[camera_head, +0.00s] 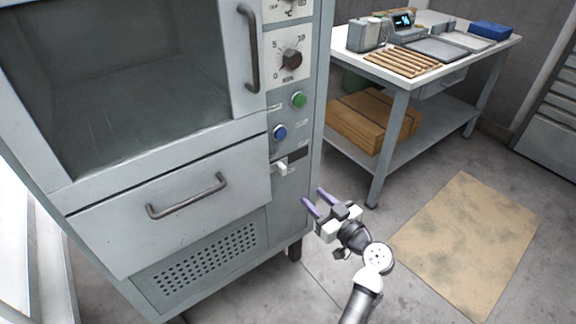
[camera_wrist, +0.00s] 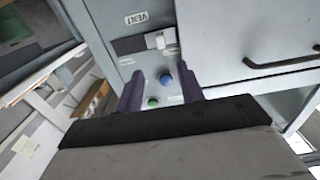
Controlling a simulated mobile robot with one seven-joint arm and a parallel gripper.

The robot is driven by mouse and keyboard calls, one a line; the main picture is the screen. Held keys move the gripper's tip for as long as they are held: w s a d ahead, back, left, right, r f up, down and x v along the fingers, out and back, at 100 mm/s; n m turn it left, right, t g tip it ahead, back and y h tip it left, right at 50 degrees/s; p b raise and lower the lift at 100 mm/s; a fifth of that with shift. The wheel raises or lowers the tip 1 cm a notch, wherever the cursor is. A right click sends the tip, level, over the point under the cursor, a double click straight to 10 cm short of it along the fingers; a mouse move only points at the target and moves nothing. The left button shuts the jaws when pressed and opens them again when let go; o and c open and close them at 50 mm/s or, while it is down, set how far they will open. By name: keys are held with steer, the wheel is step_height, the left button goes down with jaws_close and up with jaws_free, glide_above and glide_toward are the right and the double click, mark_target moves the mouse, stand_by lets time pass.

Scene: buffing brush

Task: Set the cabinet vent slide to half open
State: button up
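The cabinet (camera_head: 195,130) fills the left of the head view. Its vent slide has a small white knob (camera_head: 282,169) low on the control panel, below the blue button, at the left end of a dark slot (camera_head: 294,158). In the wrist view, which is turned over, the white knob (camera_wrist: 160,40) sits at the right end of the dark slot (camera_wrist: 130,45), by a VENT label (camera_wrist: 136,18). My gripper (camera_head: 313,195) is open and empty, right of and below the knob, apart from it. Its purple fingers show in the wrist view (camera_wrist: 160,72), on either side of the blue button.
The panel also has a blue button (camera_head: 280,132), a green button (camera_head: 298,99) and a dial (camera_head: 291,58). A drawer with a handle (camera_head: 188,195) lies left of the slide. A workbench (camera_head: 489,50) with cardboard boxes (camera_head: 372,118) below stands right. Floor around a tan mat (camera_head: 470,240) is clear.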

mark_target(285, 171)
steer(key=p+x, duration=0.2)
steer(key=x, duration=1.1)
steer(key=shift+a+r+p, duration=0.1)
steer(key=shift+a+p, duration=0.1)
steer(key=shift+p, duration=0.2)
jaws_close()
